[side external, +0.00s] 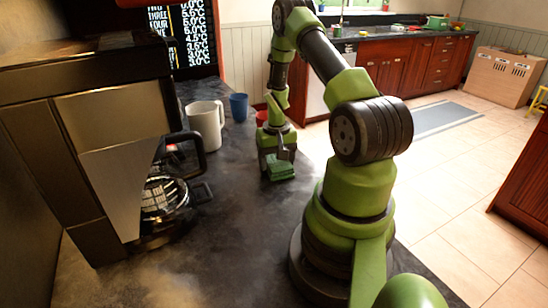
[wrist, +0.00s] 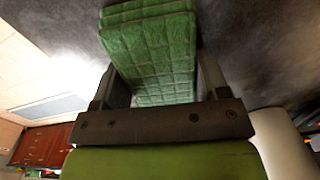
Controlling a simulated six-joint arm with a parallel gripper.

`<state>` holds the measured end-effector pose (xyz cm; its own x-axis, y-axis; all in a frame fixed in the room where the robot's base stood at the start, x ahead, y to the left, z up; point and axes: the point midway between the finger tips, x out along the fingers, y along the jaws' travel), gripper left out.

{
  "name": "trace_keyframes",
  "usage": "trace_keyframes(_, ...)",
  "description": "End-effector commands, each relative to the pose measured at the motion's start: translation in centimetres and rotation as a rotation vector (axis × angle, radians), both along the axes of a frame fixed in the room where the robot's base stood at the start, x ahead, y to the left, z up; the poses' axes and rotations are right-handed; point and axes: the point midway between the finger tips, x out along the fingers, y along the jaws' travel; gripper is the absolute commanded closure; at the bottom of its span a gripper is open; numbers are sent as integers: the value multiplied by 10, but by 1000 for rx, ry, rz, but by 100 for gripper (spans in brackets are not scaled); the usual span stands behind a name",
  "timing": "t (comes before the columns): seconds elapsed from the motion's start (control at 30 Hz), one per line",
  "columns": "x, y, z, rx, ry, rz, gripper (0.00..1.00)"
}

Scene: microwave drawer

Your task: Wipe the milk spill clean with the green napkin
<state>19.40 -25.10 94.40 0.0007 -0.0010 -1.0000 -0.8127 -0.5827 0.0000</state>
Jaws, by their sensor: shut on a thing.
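The green napkin (side external: 279,172) is a folded, quilted cloth at the dark countertop (side external: 240,220), beyond the coffee machine. It also shows large in the wrist view (wrist: 155,55). My gripper (side external: 276,160) points down over it and is shut on it, with one finger on each side in the wrist view (wrist: 160,85). The napkin is at or just above the counter; I cannot tell if it touches. A pale, shiny patch shows on the counter in the wrist view, but I cannot tell whether it is milk or glare. No clear spill shows in the side view.
A white mug (side external: 206,125), a blue cup (side external: 239,107) and a red cup (side external: 262,118) stand behind the napkin. A coffee machine with a glass carafe (side external: 165,197) stands at left. The counter in front of the napkin is clear. Its right edge drops to the floor.

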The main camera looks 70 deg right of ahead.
Motion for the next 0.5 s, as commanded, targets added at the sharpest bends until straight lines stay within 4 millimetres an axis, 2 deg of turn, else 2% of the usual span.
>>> trace_keyframes(0.1,-9,9,-1,12,9,-4,62)
trace_keyframes(0.5,-21,21,2,7,5,-3,62)
